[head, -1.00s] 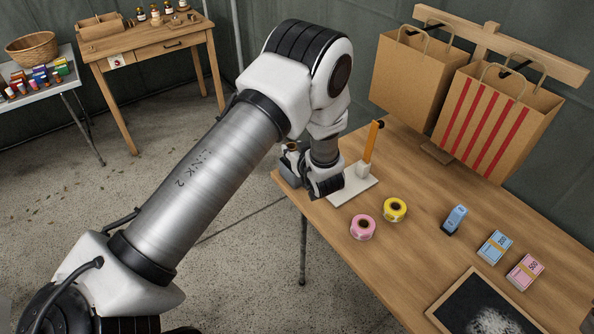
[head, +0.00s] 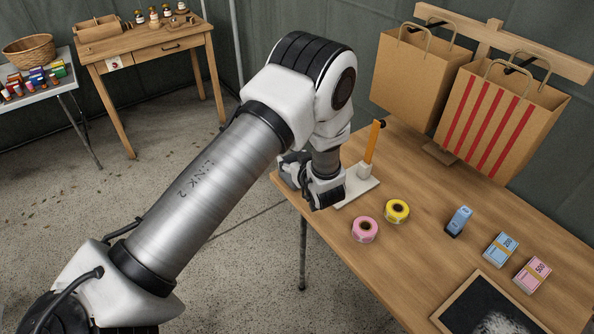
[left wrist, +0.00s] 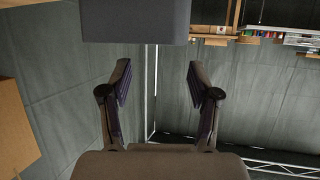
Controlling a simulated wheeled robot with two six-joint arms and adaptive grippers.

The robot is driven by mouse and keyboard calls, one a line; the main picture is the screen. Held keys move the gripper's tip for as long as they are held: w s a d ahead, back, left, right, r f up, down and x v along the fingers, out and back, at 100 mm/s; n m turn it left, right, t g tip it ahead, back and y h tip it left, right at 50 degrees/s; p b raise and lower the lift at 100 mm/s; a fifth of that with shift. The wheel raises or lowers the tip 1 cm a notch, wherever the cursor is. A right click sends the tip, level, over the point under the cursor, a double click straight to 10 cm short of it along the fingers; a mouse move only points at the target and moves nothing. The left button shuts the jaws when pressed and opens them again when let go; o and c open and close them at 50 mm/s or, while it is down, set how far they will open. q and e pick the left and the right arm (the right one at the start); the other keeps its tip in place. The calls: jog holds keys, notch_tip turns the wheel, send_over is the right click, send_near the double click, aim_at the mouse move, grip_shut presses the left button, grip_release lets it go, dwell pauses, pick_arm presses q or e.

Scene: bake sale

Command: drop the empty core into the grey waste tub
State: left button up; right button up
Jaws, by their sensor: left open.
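My left gripper (head: 296,176) is at the left edge of the wooden table, partly hidden by its own wrist. In the left wrist view its two fingers (left wrist: 158,88) are spread apart with nothing between them. A plain dark grey box (left wrist: 135,22) fills the top of that view, beyond the fingertips; it may be the grey waste tub, but only one face shows. In the head view I cannot make out the tub clearly near the gripper. I cannot pick out the empty core in either view. My right gripper is not in view.

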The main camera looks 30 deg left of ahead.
pick_arm(q)
jog(key=v, duration=0.6)
jog(key=shift+s+d, duration=0.2)
jog(key=shift+d, duration=0.1)
